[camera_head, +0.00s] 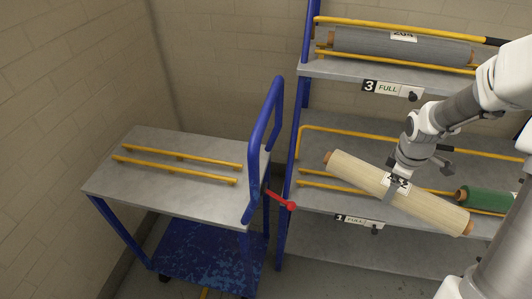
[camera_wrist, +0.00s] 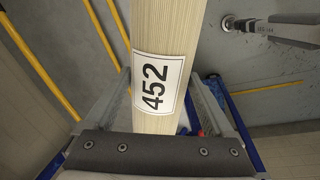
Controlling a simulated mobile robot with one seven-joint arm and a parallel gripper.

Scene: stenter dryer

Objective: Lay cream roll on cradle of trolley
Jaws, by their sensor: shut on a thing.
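The cream roll (camera_head: 360,175) has brown core ends and hangs tilted in front of the rack, its right end lower. My gripper (camera_head: 395,188) is shut around its middle, beside a white label. In the wrist view the cream roll (camera_wrist: 163,30) runs between the fingers, with its label reading 452. The trolley (camera_head: 115,185) stands at the left with a grey top and blue frame. Its cradle, two parallel yellow rails (camera_head: 175,165), is empty. The roll is to the right of the trolley, apart from it.
A blue rack holds a grey roll (camera_head: 400,46) on its upper shelf (camera_head: 325,68) and a green roll (camera_head: 485,199) on the shelf below. The trolley's blue upright handle (camera_head: 262,140) and a red lever (camera_head: 282,201) stand between the cradle and the cream roll. A wall is behind.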

